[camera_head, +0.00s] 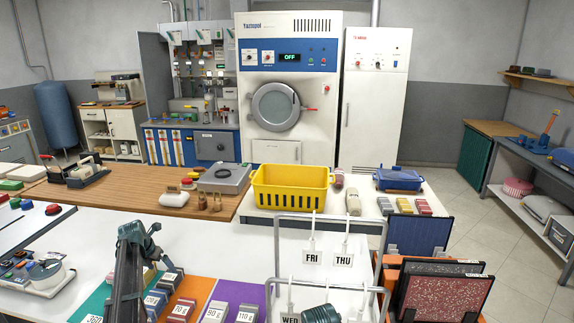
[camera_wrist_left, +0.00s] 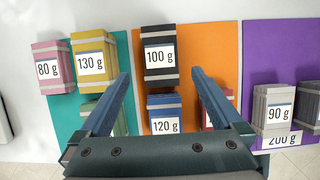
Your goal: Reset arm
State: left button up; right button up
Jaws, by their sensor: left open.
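My left arm comes in at the lower left of the head view, with its wrist over the coloured mats; the fingertips cannot be made out there. In the left wrist view my left gripper (camera_wrist_left: 160,74) is open and empty, its two blue fingers well apart. The dark 100 g stack (camera_wrist_left: 158,55) shows between and beyond the fingertips. The blue 120 g stack (camera_wrist_left: 163,108) shows between the fingers, apart from both in the picture. The gripper's height above them is hard to tell. A small teal part shows at the bottom of the head view; no right gripper is visible.
Pink 80 g (camera_wrist_left: 50,66) and yellow 130 g (camera_wrist_left: 94,55) stacks stand left, a grey 90 g stack (camera_wrist_left: 276,110) right. A metal rack with FRI (camera_head: 312,257) and THU tags stands right of the mats. A yellow basket (camera_head: 290,188) is behind. White counter left is partly clear.

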aim_at(169, 277)
pick_arm(q)
jog(key=b+x, duration=0.8)
jog(key=x, duration=0.2)
jog(key=shift+f+b, duration=0.2)
jog(key=shift+b, duration=0.15)
jog(key=shift+r, duration=0.1)
jog(key=p+v, duration=1.1)
jog(key=shift+r, duration=0.35)
jog(key=b+x, duration=0.7)
jog(key=x, duration=0.1)
jog(key=b+x, duration=0.4)
jog(key=shift+s+f+b, duration=0.2)
jog(key=shift+f+b, duration=0.05)
jog(key=shift+b, duration=0.05)
notch_tip(169, 277, up, 11)
jog(key=p, duration=1.1)
jog(key=shift+m, duration=0.5)
jog(key=s+d, duration=0.1)
jog(key=s, duration=0.1)
jog(key=s+d, duration=0.1)
jog(key=shift+s+f, duration=0.1)
jog(key=shift+s, duration=0.3)
jog(key=shift+s+d+h, duration=0.3)
jog(key=shift+s+d, duration=0.05)
jog(key=shift+s, duration=0.15)
